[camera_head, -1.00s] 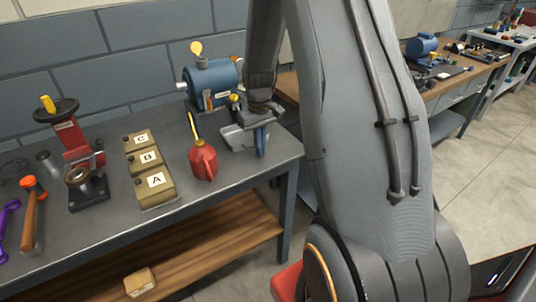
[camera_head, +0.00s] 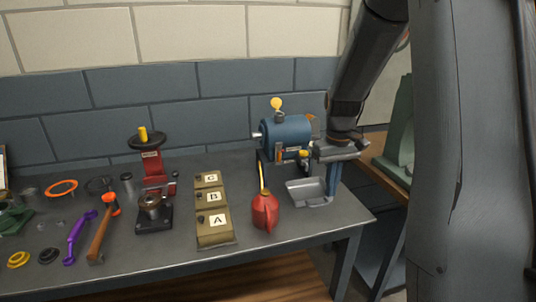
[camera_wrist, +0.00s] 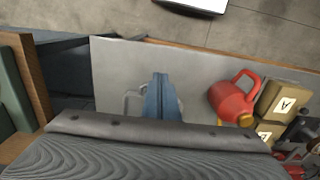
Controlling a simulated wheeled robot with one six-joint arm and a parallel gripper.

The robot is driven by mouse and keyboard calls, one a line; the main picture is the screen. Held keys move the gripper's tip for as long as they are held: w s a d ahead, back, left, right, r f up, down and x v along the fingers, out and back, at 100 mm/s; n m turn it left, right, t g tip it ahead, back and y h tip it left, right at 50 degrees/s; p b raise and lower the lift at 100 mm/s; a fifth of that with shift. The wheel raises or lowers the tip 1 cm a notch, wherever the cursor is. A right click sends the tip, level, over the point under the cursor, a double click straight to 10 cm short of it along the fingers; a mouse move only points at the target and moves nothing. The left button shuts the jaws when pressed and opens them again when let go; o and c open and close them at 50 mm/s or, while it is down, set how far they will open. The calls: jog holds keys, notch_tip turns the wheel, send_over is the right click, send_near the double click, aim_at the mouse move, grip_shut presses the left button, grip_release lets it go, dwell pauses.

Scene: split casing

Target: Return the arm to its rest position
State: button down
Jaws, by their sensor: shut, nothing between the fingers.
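My gripper (camera_head: 331,194) hangs from my dark arm at the right end of the grey workbench (camera_head: 300,243). Its blue fingers are together, with nothing between them. In the head view they show just right of a shallow grey tray (camera_head: 300,190). In the wrist view the gripper (camera_wrist: 160,88) points at the bench top, and the part of the tray (camera_wrist: 131,101) that shows is beside the fingers. Whether the fingertips touch anything is hard to tell.
A red oil can (camera_head: 265,213), a blue motor-like machine (camera_head: 286,135) and boxes marked A, B and C (camera_head: 215,226) stand left of the gripper. A red press (camera_head: 152,172), a hammer (camera_head: 101,235) and a purple wrench (camera_head: 78,238) are further left. A green machine (camera_head: 399,135) stands at right.

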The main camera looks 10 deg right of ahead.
jog(key=s+a+f+t, duration=0.1)
jog(key=s+a, duration=1.4)
jog(key=s, duration=0.1)
jog(key=shift+s+f, duration=0.15)
jog(key=shift+d, duration=0.15)
